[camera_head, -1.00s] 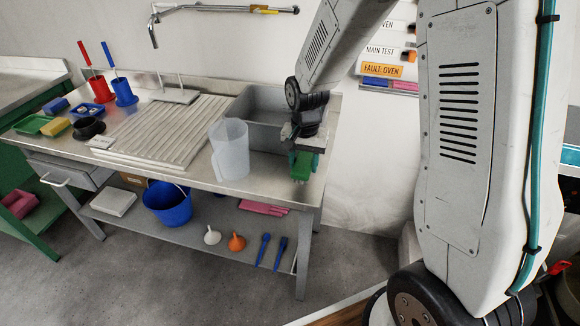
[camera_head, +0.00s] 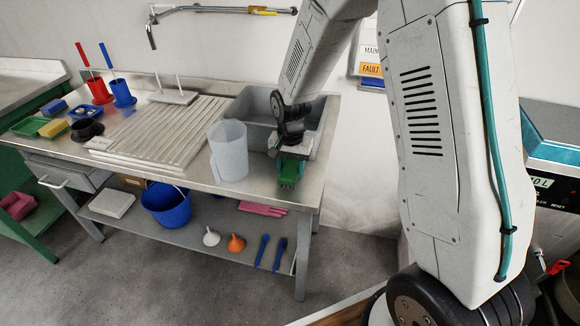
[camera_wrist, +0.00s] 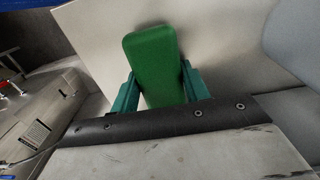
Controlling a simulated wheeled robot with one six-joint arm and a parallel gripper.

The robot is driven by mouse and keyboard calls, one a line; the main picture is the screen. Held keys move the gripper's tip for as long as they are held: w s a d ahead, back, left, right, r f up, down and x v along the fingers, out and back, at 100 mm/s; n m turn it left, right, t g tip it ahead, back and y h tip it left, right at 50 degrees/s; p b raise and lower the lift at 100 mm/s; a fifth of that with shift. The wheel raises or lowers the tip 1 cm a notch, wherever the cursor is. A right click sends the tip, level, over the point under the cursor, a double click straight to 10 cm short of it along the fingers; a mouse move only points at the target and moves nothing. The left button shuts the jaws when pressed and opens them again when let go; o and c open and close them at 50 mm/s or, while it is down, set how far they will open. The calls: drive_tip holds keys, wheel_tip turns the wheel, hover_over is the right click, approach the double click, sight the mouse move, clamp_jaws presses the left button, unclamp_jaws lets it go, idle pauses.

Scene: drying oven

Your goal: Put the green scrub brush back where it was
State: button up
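The green scrub brush (camera_head: 289,174) is at my gripper (camera_head: 291,158), over the front right part of the metal bench, right of the clear jug. In the wrist view the brush (camera_wrist: 155,66) lies between the two teal fingers of my gripper (camera_wrist: 160,88), which close on its sides. Its rounded green end points away from the wrist. I cannot tell whether the brush touches the bench top.
The clear jug (camera_head: 228,150) stands close left of my gripper, and the grey sink basin (camera_head: 252,106) lies behind. A ribbed drainboard (camera_head: 165,130) fills the middle. Left are a red holder (camera_head: 100,91), a blue holder (camera_head: 122,94) and a green tray (camera_head: 28,126).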

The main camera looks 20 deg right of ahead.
sight(290, 167)
drive_tip(key=o, duration=0.4)
drive_tip(key=shift+c, duration=0.2)
wheel_tip(290, 167, up, 12)
drive_tip(key=s+d+r+n, duration=0.2)
drive_tip(key=s+r+n, duration=0.1)
drive_tip(key=s+r, duration=0.9)
drive_tip(key=s+r+n+t, duration=0.1)
drive_tip(key=s+n, duration=0.3)
drive_tip(key=s, duration=1.4)
drive_tip(key=shift+d+r, duration=0.45)
drive_tip(key=shift+r, duration=0.1)
